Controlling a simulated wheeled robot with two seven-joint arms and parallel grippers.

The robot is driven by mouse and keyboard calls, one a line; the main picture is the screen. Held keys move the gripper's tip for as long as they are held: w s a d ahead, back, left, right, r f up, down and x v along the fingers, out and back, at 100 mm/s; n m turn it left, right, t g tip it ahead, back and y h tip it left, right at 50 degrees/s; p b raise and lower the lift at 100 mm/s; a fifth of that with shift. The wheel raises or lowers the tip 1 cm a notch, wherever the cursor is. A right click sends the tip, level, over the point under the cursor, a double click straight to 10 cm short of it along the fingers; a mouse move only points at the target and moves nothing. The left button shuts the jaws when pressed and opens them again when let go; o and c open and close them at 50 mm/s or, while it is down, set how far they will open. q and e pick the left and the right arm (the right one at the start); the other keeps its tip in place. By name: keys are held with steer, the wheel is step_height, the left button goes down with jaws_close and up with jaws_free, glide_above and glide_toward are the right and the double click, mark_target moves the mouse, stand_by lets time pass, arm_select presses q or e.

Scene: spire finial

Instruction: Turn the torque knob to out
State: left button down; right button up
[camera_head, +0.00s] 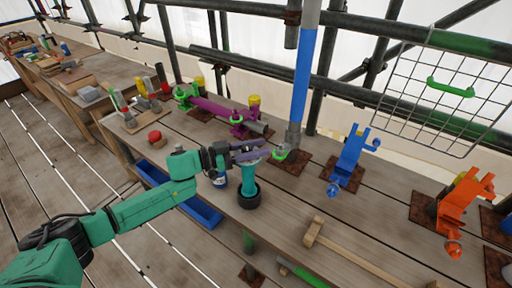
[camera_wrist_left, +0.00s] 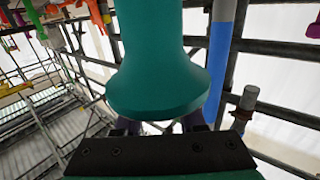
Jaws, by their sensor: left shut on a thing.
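My left gripper (camera_head: 262,152) reaches in from the left over the bench. Its fingers are shut on the upper part of a teal tool (camera_head: 248,174). The tool stands roughly upright with a black round base (camera_head: 248,195) at its lower end. In the left wrist view the flared teal body (camera_wrist_left: 160,75) fills the middle, right in front of the gripper, and hides most of the fingers. I cannot make out which part is the torque knob, nor any marking on it. My right gripper is not in view.
A blue pole (camera_head: 302,75) rises just right of the gripper, with a green ring (camera_head: 279,154) near its foot. A blue bracket (camera_head: 348,155) and an orange bracket (camera_head: 460,210) stand further right. A mallet (camera_head: 314,232) lies at the front. A blue tray (camera_head: 190,205) is below the bench edge.

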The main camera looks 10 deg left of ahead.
arm_select(q)
steer(key=m+g+b, duration=0.2)
steer(key=g+b, duration=0.2)
steer(key=s+m+g+h+b, duration=0.1)
steer(key=m+g+b, duration=0.2)
steer(key=g+b, duration=0.1)
steer(key=s+m+g+h+b, duration=0.1)
steer(key=m+g+b, duration=0.2)
steer(key=g+b, duration=0.1)
steer(key=shift+d+f+b, duration=0.3)
steer(key=shift+b, duration=0.15)
steer(key=shift+s+r+m+g+b, duration=0.2)
steer(key=shift+m+g+b, duration=0.2)
steer(key=shift+g+b, duration=0.25)
steer(key=c, duration=0.5)
jaws_free()
steer(key=shift+r, duration=0.1)
